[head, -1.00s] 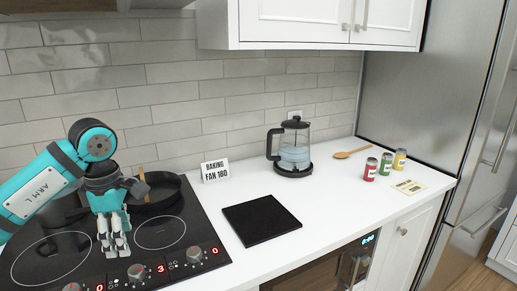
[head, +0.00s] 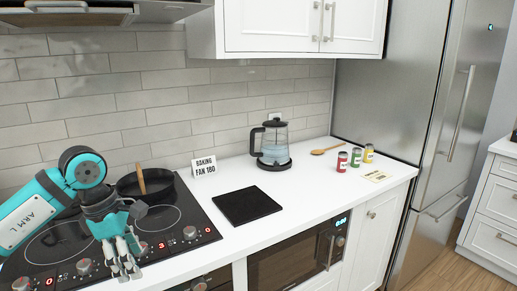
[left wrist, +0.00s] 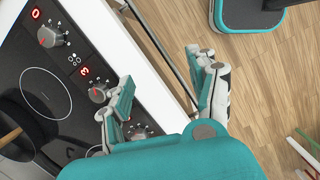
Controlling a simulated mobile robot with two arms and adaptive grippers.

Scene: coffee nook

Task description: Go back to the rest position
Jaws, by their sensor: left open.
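My left gripper (head: 126,264) is open and empty in the head view, fingers pointing down by the front edge of the black cooktop (head: 190,222), in front of its dials. In the left wrist view the two spread fingers (left wrist: 165,98) have nothing between them; the cooktop edge and the floor lie below. My right gripper is not in view.
A dark pan (head: 170,190) with a wooden handle stands on the cooktop. Right of it are a black mat (head: 247,206), a kettle (head: 271,150), a wooden spoon (head: 328,150) and small cans (head: 356,157). Wooden floor (left wrist: 265,95) lies before the counter.

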